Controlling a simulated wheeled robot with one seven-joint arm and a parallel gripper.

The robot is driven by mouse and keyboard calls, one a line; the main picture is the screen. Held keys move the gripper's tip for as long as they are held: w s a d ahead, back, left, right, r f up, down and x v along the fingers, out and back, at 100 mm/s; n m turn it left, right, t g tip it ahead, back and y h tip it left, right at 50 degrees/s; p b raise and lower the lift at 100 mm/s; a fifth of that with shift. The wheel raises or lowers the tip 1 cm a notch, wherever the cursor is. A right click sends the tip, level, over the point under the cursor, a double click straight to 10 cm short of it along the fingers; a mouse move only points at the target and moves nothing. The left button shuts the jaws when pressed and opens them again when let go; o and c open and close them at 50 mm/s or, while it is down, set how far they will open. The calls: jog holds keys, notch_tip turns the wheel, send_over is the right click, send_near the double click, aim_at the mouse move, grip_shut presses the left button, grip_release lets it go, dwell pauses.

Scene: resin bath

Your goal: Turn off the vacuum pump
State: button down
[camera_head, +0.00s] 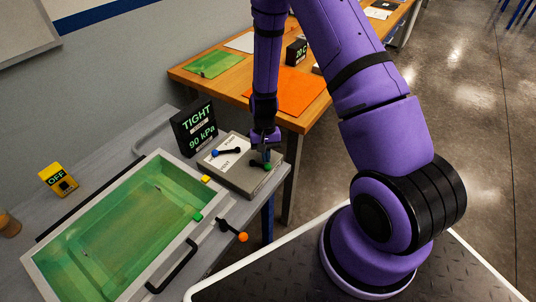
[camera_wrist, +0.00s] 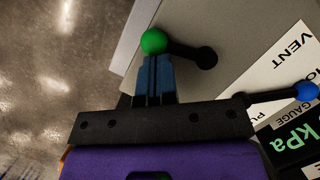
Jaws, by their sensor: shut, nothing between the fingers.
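A yellow box (camera_head: 58,180) with a black switch and an "OFF" sign stands at the left behind the bath. A grey valve block (camera_head: 240,178) carries white labels, one reading "VENT" in the wrist view. On it are a lever with a blue knob (camera_head: 214,153) and a lever with a green knob (camera_head: 267,167). My gripper (camera_head: 266,152) is over the block's right end. In the wrist view its shut, empty fingers (camera_wrist: 154,75) meet the green knob (camera_wrist: 154,42) in the picture; contact is unclear. The blue knob (camera_wrist: 305,91) is off to the right there.
A black display (camera_head: 195,127) reads "TIGHT" and "90 kPa". The green bath (camera_head: 120,235) has a grey rim, a black handle (camera_head: 172,268) and an orange-knobbed lever (camera_head: 234,231) nearby. A wooden table (camera_head: 300,122) with an orange sheet stands behind.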

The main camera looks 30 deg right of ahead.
jog(key=m, duration=0.1)
jog(key=s+m, duration=0.1)
jog(key=m, duration=0.1)
jog(key=shift+s+a+m+t+y, duration=0.2)
jog(key=shift+a+m+t+y, duration=0.1)
jog(key=shift+a+y, duration=0.1)
jog(key=m, duration=0.1)
jog(key=s+a+m+t, duration=0.1)
jog(key=m, duration=0.1)
jog(key=shift+m+y, duration=0.3)
jog(key=shift+y, duration=0.1)
jog(key=shift+a, duration=0.25)
jog(key=shift+s+a, duration=0.1)
jog(key=shift+s, duration=0.1)
jog(key=w+d, duration=0.1)
jog(key=w+d+r, duration=0.2)
jog(key=d, duration=0.1)
jog(key=v, duration=0.8)
jog(key=shift+r, duration=0.3)
jog(key=shift+a, duration=0.1)
